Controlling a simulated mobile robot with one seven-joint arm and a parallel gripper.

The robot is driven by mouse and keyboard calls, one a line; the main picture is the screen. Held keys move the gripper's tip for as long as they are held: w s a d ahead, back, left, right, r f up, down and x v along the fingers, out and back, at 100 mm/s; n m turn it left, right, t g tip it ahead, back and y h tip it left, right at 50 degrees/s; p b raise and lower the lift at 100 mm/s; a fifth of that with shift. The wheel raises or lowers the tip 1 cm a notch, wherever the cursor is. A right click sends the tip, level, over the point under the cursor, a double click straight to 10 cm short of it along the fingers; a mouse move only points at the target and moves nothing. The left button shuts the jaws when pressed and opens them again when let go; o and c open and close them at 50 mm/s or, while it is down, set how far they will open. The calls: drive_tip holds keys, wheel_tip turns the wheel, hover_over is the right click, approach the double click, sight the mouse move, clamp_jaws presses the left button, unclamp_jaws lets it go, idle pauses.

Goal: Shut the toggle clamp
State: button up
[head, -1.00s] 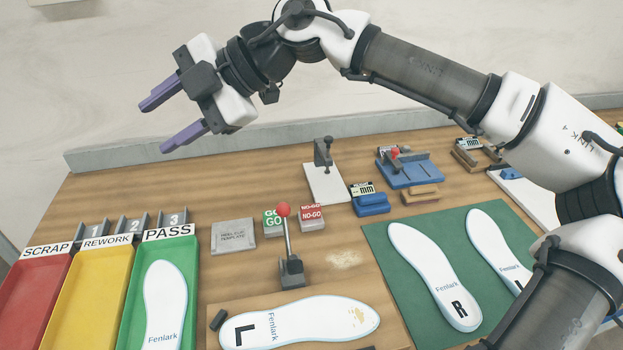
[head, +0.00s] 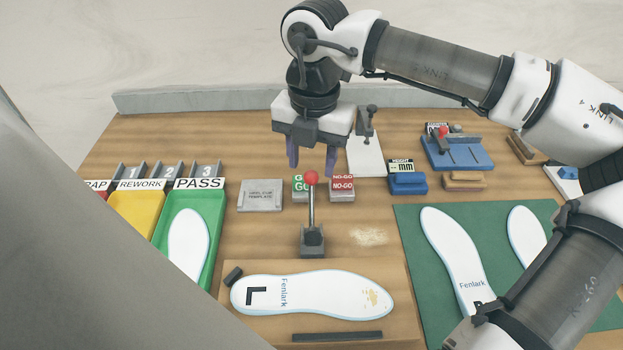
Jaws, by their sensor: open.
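The toggle clamp (head: 312,236) stands on the table at the back edge of a wooden board. Its lever points straight up and ends in a red ball knob (head: 311,178). A white insole (head: 325,294) marked L lies flat on the board (head: 405,300), in front of the clamp. My gripper (head: 312,163) points down with its two purple fingers apart and empty. In the picture the fingers are just above and either side of the red knob; they appear behind it, and I cannot tell the exact gap.
GO (head: 299,188) and NO-GO (head: 342,188) blocks stand behind the clamp, near my fingers. A grey template plate (head: 261,196) is at left. Red, yellow and green (head: 213,270) trays are further left. A green mat (head: 408,225) with insoles is at right. A large grey shape blocks the lower left.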

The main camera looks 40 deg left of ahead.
sight(311, 185)
wheel_tip(311, 185, down, 7)
drive_tip(key=shift+r+p, duration=0.2)
drive_tip(key=shift+p, duration=0.25)
clamp_jaws()
